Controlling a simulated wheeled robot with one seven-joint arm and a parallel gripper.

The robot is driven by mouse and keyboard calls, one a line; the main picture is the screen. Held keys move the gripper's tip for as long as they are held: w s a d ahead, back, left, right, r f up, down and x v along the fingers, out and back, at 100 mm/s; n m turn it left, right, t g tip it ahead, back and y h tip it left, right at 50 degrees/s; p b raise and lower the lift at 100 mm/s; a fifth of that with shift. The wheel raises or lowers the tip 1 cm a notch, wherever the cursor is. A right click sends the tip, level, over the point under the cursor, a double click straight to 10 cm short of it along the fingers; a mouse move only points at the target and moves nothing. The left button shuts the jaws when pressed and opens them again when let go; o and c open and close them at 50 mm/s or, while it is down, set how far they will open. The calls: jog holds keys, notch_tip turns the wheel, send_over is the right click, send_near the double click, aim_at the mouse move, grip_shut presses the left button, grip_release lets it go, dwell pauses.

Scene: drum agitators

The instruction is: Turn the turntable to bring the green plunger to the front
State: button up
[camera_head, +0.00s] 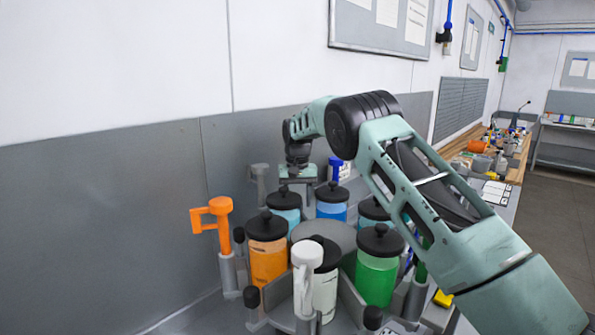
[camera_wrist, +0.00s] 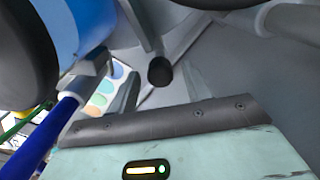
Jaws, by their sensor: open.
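The turntable (camera_head: 325,236) has a grey round hub with several lidded drums around it. The green drum (camera_head: 376,281) stands at its front right. A green plunger (camera_head: 421,272) shows only as a sliver beside it, mostly hidden by my arm. A white plunger (camera_head: 304,265) stands at the front and an orange plunger (camera_head: 213,222) at the left. A blue plunger (camera_head: 336,167) stands at the back. My gripper (camera_head: 298,183) is open at the back, near the blue drum (camera_head: 331,206). The blue plunger also shows in the wrist view (camera_wrist: 45,140), lower left.
A grey plunger (camera_head: 260,180) stands at the back left. Black-knobbed posts (camera_head: 252,297) stick out around the rim, and one knob shows in the wrist view (camera_wrist: 160,71). A grey wall panel (camera_head: 100,210) is close behind. A cluttered wooden bench (camera_head: 515,165) is far right.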

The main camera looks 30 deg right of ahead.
notch_tip(320, 180, up, 15)
jog(key=shift+f, duration=0.15)
dwell(0.7)
